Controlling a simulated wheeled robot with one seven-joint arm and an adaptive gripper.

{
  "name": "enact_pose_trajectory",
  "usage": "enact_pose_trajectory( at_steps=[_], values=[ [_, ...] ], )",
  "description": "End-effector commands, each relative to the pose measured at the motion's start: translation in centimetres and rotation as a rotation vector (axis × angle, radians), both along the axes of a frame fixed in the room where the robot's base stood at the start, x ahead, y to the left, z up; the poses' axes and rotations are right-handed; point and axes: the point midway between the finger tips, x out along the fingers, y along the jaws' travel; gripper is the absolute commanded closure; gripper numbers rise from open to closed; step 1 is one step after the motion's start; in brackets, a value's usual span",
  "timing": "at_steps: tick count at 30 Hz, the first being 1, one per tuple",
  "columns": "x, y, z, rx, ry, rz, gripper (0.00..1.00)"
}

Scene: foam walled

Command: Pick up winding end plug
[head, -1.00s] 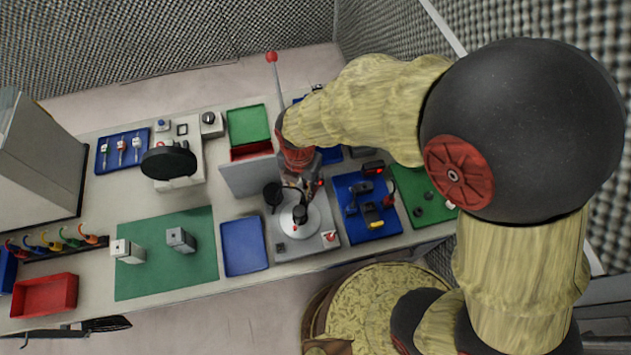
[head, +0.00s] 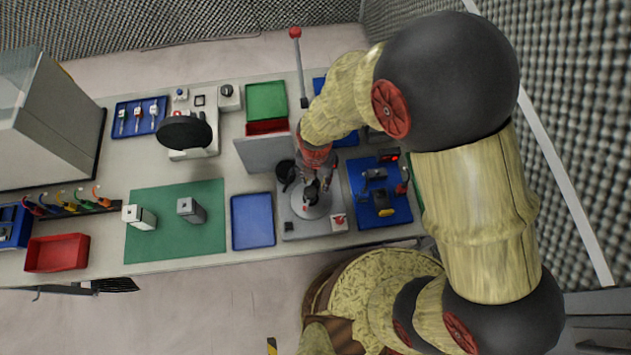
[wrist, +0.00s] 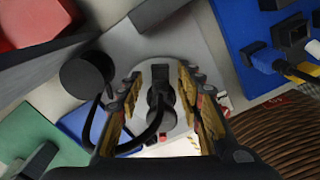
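A black plug-like piece (wrist: 160,88), which I take to be the winding end plug, stands over a pale round disc (wrist: 180,129) in the wrist view. A black cable runs from it to the left. In the head view the dark piece (head: 311,190) is on the disc (head: 303,208) of a grey station. My gripper (wrist: 163,108) is open, with one yellow-padded finger on each side of the piece. I see gaps between piece and fingers. In the head view my gripper (head: 319,181) is just above the disc, and its fingertips are hard to make out.
A black round part (wrist: 86,75) stands left of my fingers. A blue tray with dark parts (head: 391,218) is right of the station, and an empty blue tray (head: 252,222) is left. A grey upright panel (head: 258,154) stands behind. The green mat (head: 172,240) has bare room.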

Motion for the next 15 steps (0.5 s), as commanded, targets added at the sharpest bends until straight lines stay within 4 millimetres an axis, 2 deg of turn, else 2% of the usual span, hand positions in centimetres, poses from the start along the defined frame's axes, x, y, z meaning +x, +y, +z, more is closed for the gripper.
enact_pose_trajectory(
  at_steps=[4,15],
  values=[
    [0.0,0.01,0.05,0.0,0.0,0.0,0.64],
    [-0.01,0.0,0.06,0.0,0.0,0.0,0.85]
  ],
)
